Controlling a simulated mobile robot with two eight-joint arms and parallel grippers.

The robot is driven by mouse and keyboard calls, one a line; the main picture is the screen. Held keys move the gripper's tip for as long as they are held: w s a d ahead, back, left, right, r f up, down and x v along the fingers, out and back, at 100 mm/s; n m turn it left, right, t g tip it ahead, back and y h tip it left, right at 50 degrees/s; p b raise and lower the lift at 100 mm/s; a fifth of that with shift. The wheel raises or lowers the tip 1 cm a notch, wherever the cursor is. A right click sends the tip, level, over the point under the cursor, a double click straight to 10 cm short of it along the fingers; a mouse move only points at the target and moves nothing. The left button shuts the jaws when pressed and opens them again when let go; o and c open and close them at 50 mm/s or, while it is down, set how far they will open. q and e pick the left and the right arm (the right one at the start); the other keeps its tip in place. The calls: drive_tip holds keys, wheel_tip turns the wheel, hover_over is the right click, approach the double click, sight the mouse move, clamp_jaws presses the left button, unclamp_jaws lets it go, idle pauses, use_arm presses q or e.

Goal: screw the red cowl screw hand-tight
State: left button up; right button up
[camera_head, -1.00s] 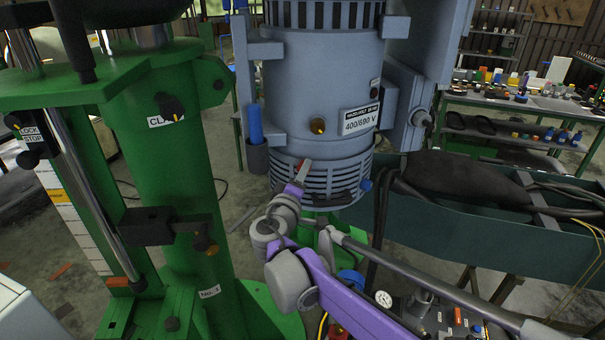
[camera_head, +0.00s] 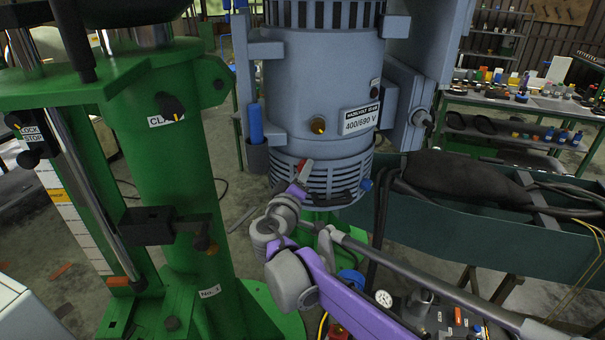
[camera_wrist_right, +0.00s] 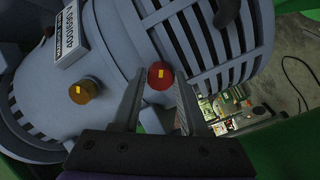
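The red cowl screw (camera_wrist_right: 160,75) is a round red knob with a yellow mark, on the grey motor housing (camera_wrist_right: 120,45) in the right wrist view. In the head view the red screw (camera_head: 306,165) shows small on the slatted lower cowl. My right gripper (camera_wrist_right: 161,85) has its two fingers on either side of the screw head, with the tips close to its edges. I cannot tell whether they touch it. In the head view my right gripper (camera_head: 299,186) is at the lower cowl, reaching up from below. My left gripper is not in view.
An amber knob (camera_wrist_right: 84,91) sits on the housing beside the screw. A blue knob (camera_head: 366,185) and a black handle (camera_head: 332,196) are close to the gripper on the cowl. A green column (camera_head: 165,150) stands at the left. A teal trough (camera_head: 450,215) lies at the right.

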drive_tip(key=o, duration=0.4)
drive_tip(key=shift+c, duration=0.2)
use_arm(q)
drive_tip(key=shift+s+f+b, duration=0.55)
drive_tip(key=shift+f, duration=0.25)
use_arm(e)
drive_tip(key=v, duration=1)
drive_tip(key=shift+s, duration=0.35)
drive_tip(key=shift+a, duration=0.1)
